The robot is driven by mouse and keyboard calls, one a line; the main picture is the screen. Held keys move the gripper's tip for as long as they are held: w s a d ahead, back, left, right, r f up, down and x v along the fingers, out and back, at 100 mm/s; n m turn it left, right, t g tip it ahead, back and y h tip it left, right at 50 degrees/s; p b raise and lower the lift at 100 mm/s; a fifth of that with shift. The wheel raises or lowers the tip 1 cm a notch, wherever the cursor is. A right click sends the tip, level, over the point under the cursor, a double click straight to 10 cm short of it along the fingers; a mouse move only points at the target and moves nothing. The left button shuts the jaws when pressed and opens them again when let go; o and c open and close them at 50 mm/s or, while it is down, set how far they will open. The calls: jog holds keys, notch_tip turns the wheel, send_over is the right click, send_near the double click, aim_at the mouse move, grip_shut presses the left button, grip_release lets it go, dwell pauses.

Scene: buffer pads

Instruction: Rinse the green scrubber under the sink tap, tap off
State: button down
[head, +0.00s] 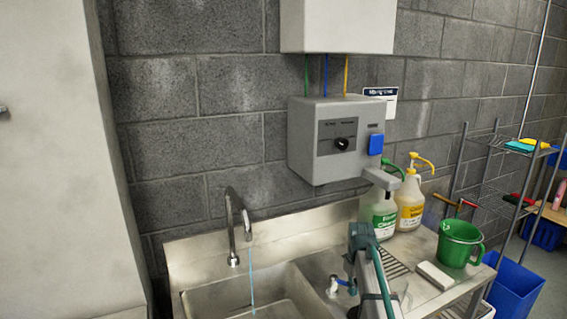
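The sink tap (235,225) is a curved metal spout at the back of the steel sink (215,295). A thin light-blue line (252,285), either a narrow stream or a tube, hangs down into the basin just right of the spout; I cannot tell whether water is running. A small metal fitting with a blue handle (341,284) is at the sink's right side. My grey and teal arm (365,268) rises in front of the sink's right edge. I cannot make out my gripper's fingers or what they hold. I cannot identify a green scrubber.
A green bucket (460,243), a white block (434,275) and two pump bottles, white-green (382,222) and yellow (409,208), stand on the drainboard. A grey dispenser box (318,165) hangs above. A blue bin (514,290) is on the floor at right, near a wire rack (478,180).

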jog(key=shift+w+d, duration=0.7)
jog(key=shift+w, duration=0.15)
jog(key=shift+w+d, duration=0.25)
jog(key=shift+w, duration=0.3)
jog(key=r+p, duration=0.1)
jog(key=s+r+p, duration=0.1)
jog(key=r, duration=0.1)
jog(key=a+r+p, duration=0.1)
jog(key=r, duration=0.1)
jog(key=shift+s, duration=0.4)
jog(key=shift+s+p, duration=0.1)
jog(key=shift+p, duration=0.2)
